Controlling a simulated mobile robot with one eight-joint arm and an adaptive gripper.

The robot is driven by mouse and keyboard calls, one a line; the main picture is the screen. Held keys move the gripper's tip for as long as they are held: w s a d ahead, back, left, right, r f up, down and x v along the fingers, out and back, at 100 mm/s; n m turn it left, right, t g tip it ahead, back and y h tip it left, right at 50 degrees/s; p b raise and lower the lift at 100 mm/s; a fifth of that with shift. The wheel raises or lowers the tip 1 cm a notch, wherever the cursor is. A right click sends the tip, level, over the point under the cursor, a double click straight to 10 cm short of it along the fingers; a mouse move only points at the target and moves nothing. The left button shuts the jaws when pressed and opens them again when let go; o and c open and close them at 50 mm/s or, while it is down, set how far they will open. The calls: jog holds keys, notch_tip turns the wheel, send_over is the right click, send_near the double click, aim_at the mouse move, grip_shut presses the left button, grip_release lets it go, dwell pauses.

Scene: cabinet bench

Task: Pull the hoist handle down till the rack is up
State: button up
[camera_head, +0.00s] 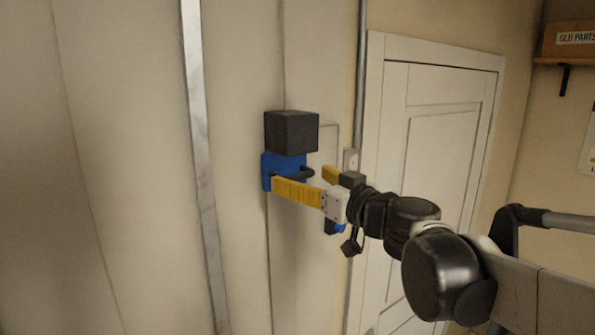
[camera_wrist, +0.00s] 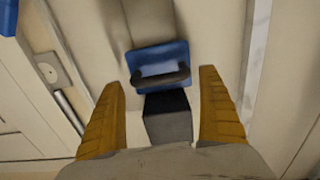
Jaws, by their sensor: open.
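The hoist handle (camera_head: 297,173) is a dark bar on a blue plate (camera_head: 268,168), with a black block (camera_head: 291,132) just above it on a pale upright panel. My gripper (camera_head: 301,179) is open at the handle, its yellow fingers spread. In the wrist view, the handle (camera_wrist: 160,79), blue plate (camera_wrist: 160,55) and black block (camera_wrist: 168,115) show between the fingers of my gripper (camera_wrist: 163,81). Both fingers look apart from the bar; I cannot tell the exact depth. No rack can be made out in either view.
A white door (camera_head: 440,140) stands behind my arm on the right. A vertical pipe (camera_head: 361,75) and a small wall plate (camera_head: 350,160) are beside its frame. A metal strip (camera_head: 200,150) runs down the panel at left. A box (camera_head: 570,40) sits on a shelf at upper right.

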jog(key=shift+x, duration=1)
jog(key=c, duration=1.2)
notch_tip(320, 180, down, 60)
jog(key=b, duration=4.3)
jog(key=shift+s+r, duration=0.1)
jog(key=shift+r, duration=0.1)
